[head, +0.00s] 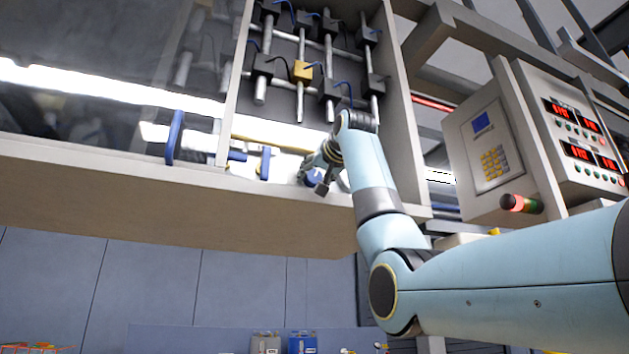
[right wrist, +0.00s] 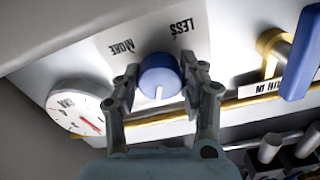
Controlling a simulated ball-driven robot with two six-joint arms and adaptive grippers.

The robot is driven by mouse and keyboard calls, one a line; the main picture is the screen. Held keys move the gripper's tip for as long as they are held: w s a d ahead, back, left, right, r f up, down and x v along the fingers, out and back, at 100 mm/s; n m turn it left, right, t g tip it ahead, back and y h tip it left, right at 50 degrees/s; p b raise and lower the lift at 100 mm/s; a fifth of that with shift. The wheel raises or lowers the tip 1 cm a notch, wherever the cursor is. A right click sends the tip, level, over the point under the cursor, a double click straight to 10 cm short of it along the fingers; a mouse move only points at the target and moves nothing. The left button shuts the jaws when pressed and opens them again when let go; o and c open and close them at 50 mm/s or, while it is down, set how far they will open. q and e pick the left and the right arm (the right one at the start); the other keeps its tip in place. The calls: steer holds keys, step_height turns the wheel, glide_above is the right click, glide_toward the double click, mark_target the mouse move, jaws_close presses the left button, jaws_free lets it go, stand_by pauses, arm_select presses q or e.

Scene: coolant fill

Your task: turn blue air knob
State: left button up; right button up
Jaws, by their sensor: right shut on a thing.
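The blue air knob (right wrist: 160,77) sits on a pale panel between the printed words MORE and LESS in the right wrist view. A white line on its face points down in that picture. My right gripper (right wrist: 158,90) is shut on the knob, one finger on each side. In the head view my right gripper (head: 322,183) reaches to the ledge of the cabinet, with a bit of the blue knob (head: 314,180) showing beside it. My left gripper is not in view.
A round gauge (right wrist: 78,108) is left of the knob in the right wrist view. A blue-handled valve (right wrist: 300,55) on a yellow pipe is to the right. In the head view a keypad box (head: 492,150) and a display panel (head: 575,130) stand right of my arm.

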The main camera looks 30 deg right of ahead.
steer(key=m+b, duration=0.1)
steer(key=m, duration=0.3)
steer(key=shift+f+m, duration=0.1)
steer(key=shift+m, duration=0.2)
steer(key=shift+m+b, duration=0.55)
steer(key=shift+m, duration=1.35)
steer(key=o, duration=1.2)
steer(key=v, duration=1.2)
